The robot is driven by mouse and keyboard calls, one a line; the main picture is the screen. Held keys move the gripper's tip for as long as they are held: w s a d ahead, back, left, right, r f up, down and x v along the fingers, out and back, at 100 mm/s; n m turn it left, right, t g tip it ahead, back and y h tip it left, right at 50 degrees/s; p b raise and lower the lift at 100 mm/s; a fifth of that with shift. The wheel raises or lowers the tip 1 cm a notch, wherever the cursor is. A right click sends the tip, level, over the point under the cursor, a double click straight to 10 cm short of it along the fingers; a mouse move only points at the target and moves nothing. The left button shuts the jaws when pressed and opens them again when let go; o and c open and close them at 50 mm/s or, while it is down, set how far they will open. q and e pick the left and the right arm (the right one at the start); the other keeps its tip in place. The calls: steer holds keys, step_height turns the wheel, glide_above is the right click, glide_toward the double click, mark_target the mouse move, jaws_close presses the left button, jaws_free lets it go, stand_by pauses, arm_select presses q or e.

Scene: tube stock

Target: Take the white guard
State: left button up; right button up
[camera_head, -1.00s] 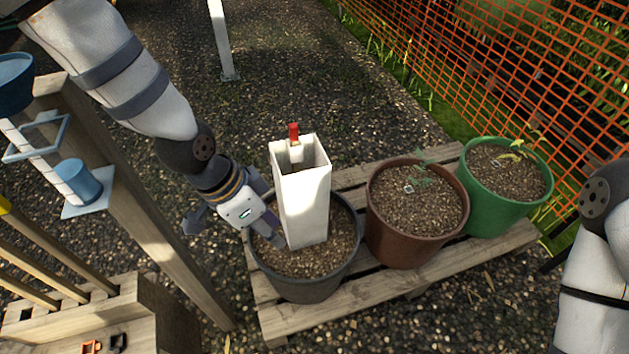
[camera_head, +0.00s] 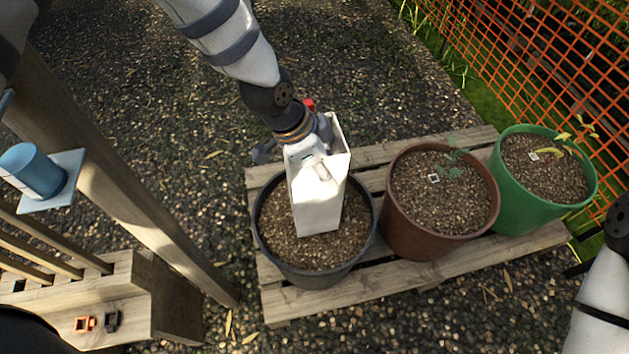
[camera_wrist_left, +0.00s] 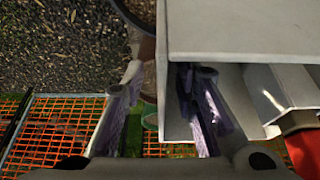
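The white guard (camera_head: 318,205) is a tall, open-topped square tube standing upright in the soil of the dark grey pot (camera_head: 315,276). My left gripper (camera_head: 312,168) is at the guard's upper end and covers part of its near left side. In the left wrist view, the guard (camera_wrist_left: 240,30) fills the upper right. The left gripper's fingers (camera_wrist_left: 162,95) are apart there, one outside the guard's wall and one within its opening. Whether either touches the wall I cannot tell. A red-topped piece (camera_head: 309,104) shows at the guard's rim. My right gripper is out of view.
A brown pot (camera_head: 416,243) and a green pot (camera_head: 522,210), each with a seedling, stand to the right on the wooden pallet (camera_head: 340,302). A wooden post and rack (camera_head: 110,285) with a blue cup (camera_head: 33,170) stand at left. Orange netting (camera_head: 545,65) is behind right.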

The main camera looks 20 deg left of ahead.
arm_select(q)
steer(key=shift+w+d+f, duration=0.1)
steer(key=shift+f, duration=0.1)
steer(key=shift+r, duration=0.1)
steer(key=shift+c, duration=0.6)
jaws_close()
